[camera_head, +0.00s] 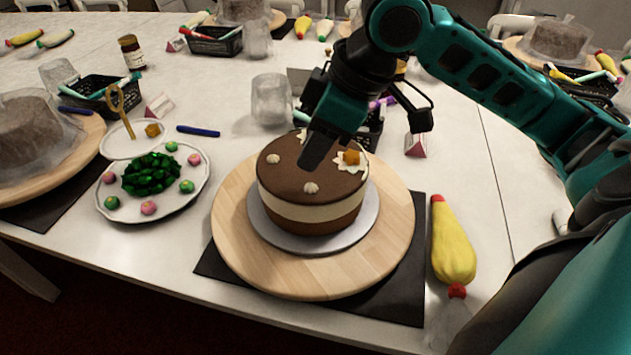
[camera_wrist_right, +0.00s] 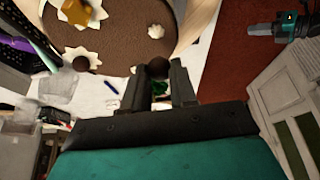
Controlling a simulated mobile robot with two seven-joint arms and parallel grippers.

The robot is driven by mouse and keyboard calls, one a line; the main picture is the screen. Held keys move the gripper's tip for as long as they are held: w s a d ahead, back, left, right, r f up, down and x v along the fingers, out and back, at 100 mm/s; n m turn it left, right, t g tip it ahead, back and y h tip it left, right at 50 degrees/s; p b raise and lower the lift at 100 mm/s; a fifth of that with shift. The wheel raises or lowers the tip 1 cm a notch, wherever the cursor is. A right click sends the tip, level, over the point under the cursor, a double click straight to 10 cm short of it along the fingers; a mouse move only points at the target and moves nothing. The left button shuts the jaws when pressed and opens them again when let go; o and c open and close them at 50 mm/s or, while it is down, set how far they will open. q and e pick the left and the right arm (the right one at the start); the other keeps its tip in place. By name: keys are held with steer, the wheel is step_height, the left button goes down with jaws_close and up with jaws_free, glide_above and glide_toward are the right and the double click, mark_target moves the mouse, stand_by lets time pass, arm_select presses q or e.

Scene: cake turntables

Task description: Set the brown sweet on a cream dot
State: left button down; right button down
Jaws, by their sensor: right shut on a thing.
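The chocolate cake (camera_head: 285,182) has a brown top and stands on a silver board. Its top bears small cream dots (camera_head: 311,188) and a star-shaped cream dot (camera_head: 340,164) with an orange cube (camera_head: 352,157) on it. My right gripper (camera_head: 312,155) points down over the cake top and hides part of it. In the wrist view my right gripper (camera_wrist_right: 165,79) is shut on a brown round sweet (camera_wrist_right: 157,67). Another brown ball (camera_wrist_right: 81,63) shows against a cream star. What seems my left gripper (camera_wrist_right: 262,30) shows at the upper right, its jaws unclear.
The cake board rests on a wooden turntable (camera_head: 230,245). A yellow piping bag (camera_head: 452,245) lies to its right. A plate of sweets (camera_head: 120,213) is left. A plastic cup (camera_head: 271,98) and black basket (camera_head: 368,137) stand behind the cake.

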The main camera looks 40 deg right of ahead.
mark_target(305, 188)
steer(key=shift+f, duration=0.4)
step_height(305, 188, down, 4)
steer(key=shift+f+b, duration=0.1)
steer(key=shift+b, duration=0.8)
steer(key=shift+f, duration=0.2)
steer(key=c, duration=0.9)
jaws_free()
arm_select(q)
steer(key=shift+w+d+f, duration=0.25)
steer(key=shift+w+d, duration=0.05)
steer(key=shift+d, duration=0.05)
steer(key=shift+f, duration=0.1)
